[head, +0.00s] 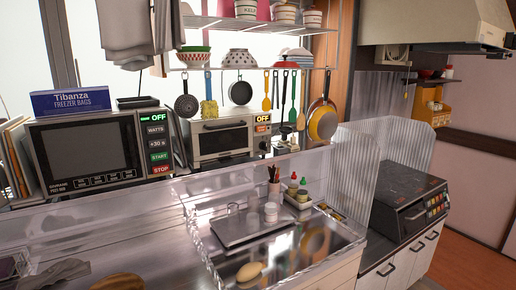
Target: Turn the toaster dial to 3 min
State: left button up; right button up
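The toaster (220,140) is a silver toaster oven on the counter behind the clear partition. It stands right of the microwave (95,153), and its door looks shut. Its narrow right control strip has a display (264,118) reading OFF and a small orange label below. A small dark knob (264,145), apparently the dial, sits low on that strip; its pointer and markings are too small to read. Neither of my grippers is in the head view, so nothing shows near the toaster.
A transparent partition (160,205) runs in front of the microwave and toaster. Pans and utensils hang from a rack (255,68) above the toaster. A metal tray (240,228), bottles and cups stand on the front counter.

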aim_at(263, 145)
jog(key=i+l+u, duration=0.1)
jog(key=l, duration=0.25)
jog(key=i+l+u, duration=0.1)
jog(key=l, duration=0.3)
jog(key=i+l, duration=0.2)
jog(key=l, duration=0.2)
jog(key=i+l+u, duration=0.15)
jog(key=l, duration=0.2)
jog(key=i+l+u, duration=0.1)
jog(key=l, duration=0.3)
jog(key=i+l, duration=0.1)
jog(key=l, duration=0.3)
jog(key=i+l, duration=0.1)
jog(key=l, duration=0.3)
jog(key=i+l, duration=0.1)
jog(key=l, duration=0.3)
jog(key=i+l, duration=0.1)
jog(key=l, duration=0.25)
jog(key=i+l, duration=0.1)
jog(key=l, duration=0.3)
jog(key=u, duration=0.05)
